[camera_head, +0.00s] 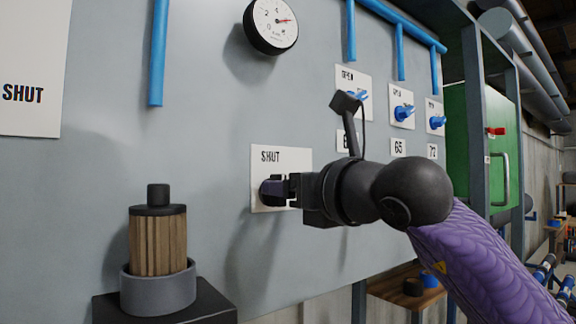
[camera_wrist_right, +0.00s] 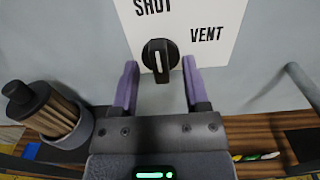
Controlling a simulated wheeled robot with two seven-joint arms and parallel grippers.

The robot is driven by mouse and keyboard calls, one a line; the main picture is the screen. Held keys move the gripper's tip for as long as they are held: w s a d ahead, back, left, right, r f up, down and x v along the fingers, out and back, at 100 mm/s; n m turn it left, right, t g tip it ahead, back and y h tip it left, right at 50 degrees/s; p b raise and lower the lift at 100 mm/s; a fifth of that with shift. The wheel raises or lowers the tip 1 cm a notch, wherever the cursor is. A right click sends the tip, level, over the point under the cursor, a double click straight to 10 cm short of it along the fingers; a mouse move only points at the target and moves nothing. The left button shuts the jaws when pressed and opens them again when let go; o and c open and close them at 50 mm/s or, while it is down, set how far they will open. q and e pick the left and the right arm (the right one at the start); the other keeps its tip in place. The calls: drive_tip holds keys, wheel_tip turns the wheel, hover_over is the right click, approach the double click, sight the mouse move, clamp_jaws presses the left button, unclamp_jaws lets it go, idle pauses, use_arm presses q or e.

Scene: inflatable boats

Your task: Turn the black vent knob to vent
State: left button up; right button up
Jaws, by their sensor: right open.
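The black vent knob (camera_wrist_right: 160,58) sits on a white plate (camera_wrist_right: 205,25) marked SHUT and VENT. In the right wrist view its white mark stands upright, toward SHUT. In the head view the knob (camera_head: 273,192) is partly hidden by my right gripper (camera_head: 284,188). My right gripper is open, and its purple fingers (camera_wrist_right: 159,88) point at the knob from just in front, one to each side of it. In the wrist view a gap shows between the fingers and the knob. My left gripper is not in view.
A wooden cylinder with a black cap (camera_head: 158,240) stands in a grey cup (camera_head: 158,288) at the lower left. Above hang a pressure gauge (camera_head: 271,24) and blue pipes (camera_head: 158,55). Blue valves (camera_head: 402,112) sit to the right, near my arm.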

drive_tip(key=shift+w+a, duration=0.2)
drive_tip(key=shift+w, duration=0.05)
clamp_jaws()
idle(0.3)
drive_tip(key=shift+w+d+f+m+b, duration=0.1)
drive_tip(key=shift+m+b, duration=1.35)
drive_tip(key=shift+m, duration=0.85)
drive_tip(key=shift+w+d+f+m+b, duration=0.1)
drive_tip(key=shift+m+b, duration=1.4)
drive_tip(key=shift+m, duration=0.8)
drive_tip(key=shift+w+d+f+m+b, duration=0.1)
drive_tip(key=shift+m+b, duration=1.35)
drive_tip(key=shift+m, duration=0.85)
